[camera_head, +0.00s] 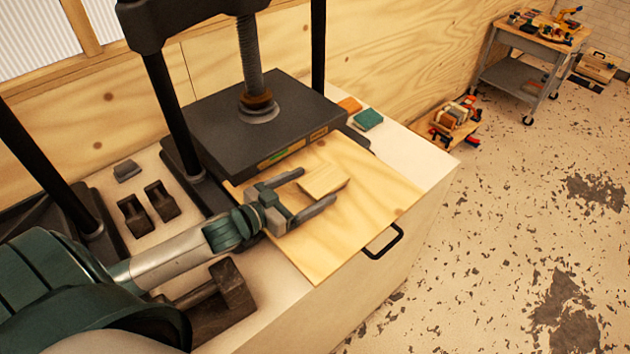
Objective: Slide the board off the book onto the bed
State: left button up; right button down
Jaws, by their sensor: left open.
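I cannot make out a separate book under the small board. My left gripper (318,186) comes in from the left and is open. One finger is on the far side of the small board and the other on its near side. I cannot tell whether either finger touches it. My right gripper does not show.
The press's dark platen (262,118) and posts stand just behind the board. A black handle (383,242) sticks out at the bench's front edge. Dark metal weights (162,201) lie to the left. A green block (368,119) lies at the back right. The plywood's right part is clear.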

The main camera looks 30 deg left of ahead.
pick_arm(q)
jog(key=shift+x, duration=1.05)
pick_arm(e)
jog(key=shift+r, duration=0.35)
pick_arm(q)
jog(key=c, duration=1.1)
jog(key=shift+c, duration=0.2)
jog(key=shift+s+p, duration=0.15)
jog(key=shift+p, duration=0.15)
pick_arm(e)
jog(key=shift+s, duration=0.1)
